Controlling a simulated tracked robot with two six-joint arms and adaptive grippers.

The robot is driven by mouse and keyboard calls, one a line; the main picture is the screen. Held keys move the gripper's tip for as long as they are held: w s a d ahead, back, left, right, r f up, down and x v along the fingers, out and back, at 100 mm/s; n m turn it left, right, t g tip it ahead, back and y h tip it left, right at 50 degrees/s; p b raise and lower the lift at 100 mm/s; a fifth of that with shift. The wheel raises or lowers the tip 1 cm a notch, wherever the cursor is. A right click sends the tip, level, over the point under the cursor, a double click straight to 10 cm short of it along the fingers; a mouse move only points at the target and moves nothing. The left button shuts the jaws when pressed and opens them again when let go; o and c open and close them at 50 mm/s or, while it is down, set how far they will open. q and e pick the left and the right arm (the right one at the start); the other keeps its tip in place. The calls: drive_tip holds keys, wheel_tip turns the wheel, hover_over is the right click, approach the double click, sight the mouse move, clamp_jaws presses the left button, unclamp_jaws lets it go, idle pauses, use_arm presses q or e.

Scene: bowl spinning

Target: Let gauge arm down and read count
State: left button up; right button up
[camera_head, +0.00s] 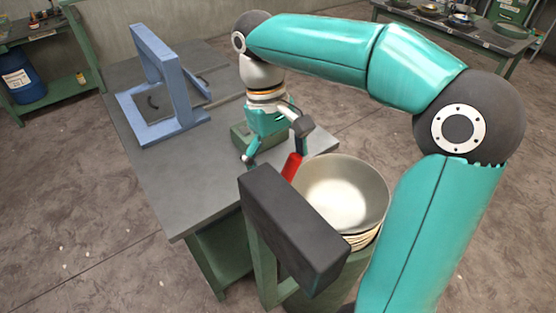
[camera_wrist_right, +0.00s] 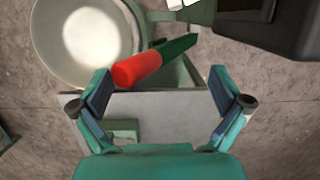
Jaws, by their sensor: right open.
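The gauge arm shows as a bar with a red end (camera_head: 292,166) beside the bowls. In the right wrist view its red end (camera_wrist_right: 134,70) and dark green shaft lie slanted in front of my fingers. My right gripper (camera_head: 274,151) is open above the table's near right corner, with the red end close by. In the wrist view its fingers (camera_wrist_right: 160,88) stand wide apart with nothing held. A pale metal bowl (camera_head: 342,188) tops a stack of several bowls (camera_head: 364,238). I see no readable count. My left gripper is out of view.
A dark block (camera_head: 290,228) on a green post stands in front of the bowls. A blue frame (camera_head: 163,85) stands on the grey table (camera_head: 178,190). A green box (camera_head: 243,136) sits near my right gripper. The table's front left is clear.

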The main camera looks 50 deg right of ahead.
drive_tip(key=p+v, duration=0.5)
drive_tip(key=v, duration=0.5)
idle(0.7)
